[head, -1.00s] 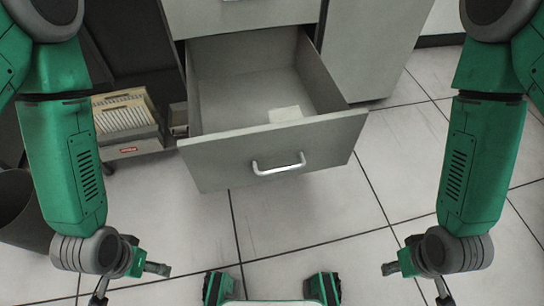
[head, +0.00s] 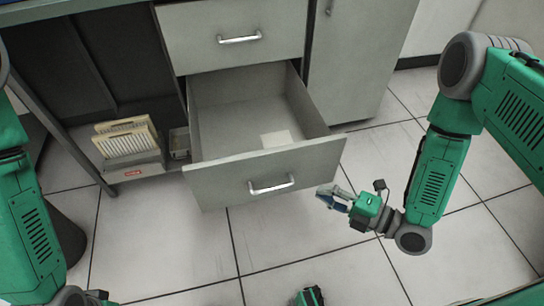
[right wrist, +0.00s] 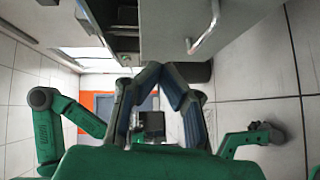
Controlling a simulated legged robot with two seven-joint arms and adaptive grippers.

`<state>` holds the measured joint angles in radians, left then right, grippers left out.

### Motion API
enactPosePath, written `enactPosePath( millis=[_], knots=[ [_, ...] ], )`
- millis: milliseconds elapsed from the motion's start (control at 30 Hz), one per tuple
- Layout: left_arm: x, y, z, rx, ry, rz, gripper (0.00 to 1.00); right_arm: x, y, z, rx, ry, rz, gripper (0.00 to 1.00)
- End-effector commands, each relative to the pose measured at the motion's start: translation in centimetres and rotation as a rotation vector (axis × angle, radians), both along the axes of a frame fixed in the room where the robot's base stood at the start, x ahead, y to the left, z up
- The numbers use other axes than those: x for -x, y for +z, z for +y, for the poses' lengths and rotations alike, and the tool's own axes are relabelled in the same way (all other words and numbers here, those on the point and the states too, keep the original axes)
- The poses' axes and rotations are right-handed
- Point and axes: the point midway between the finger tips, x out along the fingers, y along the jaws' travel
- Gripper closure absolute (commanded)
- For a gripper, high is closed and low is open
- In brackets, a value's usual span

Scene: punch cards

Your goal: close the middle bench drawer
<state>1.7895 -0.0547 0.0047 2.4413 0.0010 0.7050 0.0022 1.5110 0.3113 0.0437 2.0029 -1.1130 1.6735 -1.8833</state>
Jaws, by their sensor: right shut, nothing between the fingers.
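The middle bench drawer (head: 225,187) is pulled out, with its grey front facing me and its bar handle (head: 271,184) level. Its inside is bare except for a pale card (head: 277,139) on the floor of the drawer. My right gripper (head: 322,195) is shut and empty, just right of the drawer front and lower than its top edge. In the right wrist view its fingertips (right wrist: 152,68) meet, and a grey front with a handle (right wrist: 205,28) is beyond them. My left gripper (head: 100,296) is only partly in view at the bottom left, its fingers cut off.
The upper drawer (head: 235,20) is shut. A grey cabinet (head: 360,60) stands to the right. A tray of cards (head: 125,142) sits on a low shelf at the left, with a dark bin (head: 68,235) in front. Tiled floor (head: 230,245) is clear before the drawer.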

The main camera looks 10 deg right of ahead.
Motion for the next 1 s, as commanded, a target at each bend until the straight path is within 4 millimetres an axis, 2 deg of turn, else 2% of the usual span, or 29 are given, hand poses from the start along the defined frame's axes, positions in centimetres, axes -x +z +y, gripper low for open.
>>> enactPosePath(
  millis=[33, 133, 367, 733, 833, 1000],
  knots=[
    [0.0, 0.4, 0.0, 0.0, 0.0, 0.0, 0.25, 0.0, 0.8, -0.3, 0.009, 0.008, -0.063, 1.0],
    [0.0, 0.5, 0.0, 0.0, 0.0, 0.0, 0.25, 0.0, 1.5, -0.4, 0.023, 0.019, -0.147, 1.0],
    [0.0, -0.4, 0.0, 0.0, 0.0, -0.001, 0.25, -1.5, 1.6, 1.1, 0.024, 0.023, -0.174, 1.0],
    [0.0, -2.9, 0.0, 0.0, 0.0, 0.0, 0.25, -6.7, 1.5, 6.8, 0.024, 0.022, -0.171, 1.0],
    [0.0, -3.5, 0.0, 0.0, 0.0, 0.0, 0.25, -8.5, 1.5, 6.8, 0.027, 0.02, -0.172, 1.0],
    [0.0, -4.1, 0.0, 0.0, 0.0, 0.0, 0.25, -10.2, 1.6, 6.9, 0.026, 0.021, -0.17, 1.0]
  ],
)
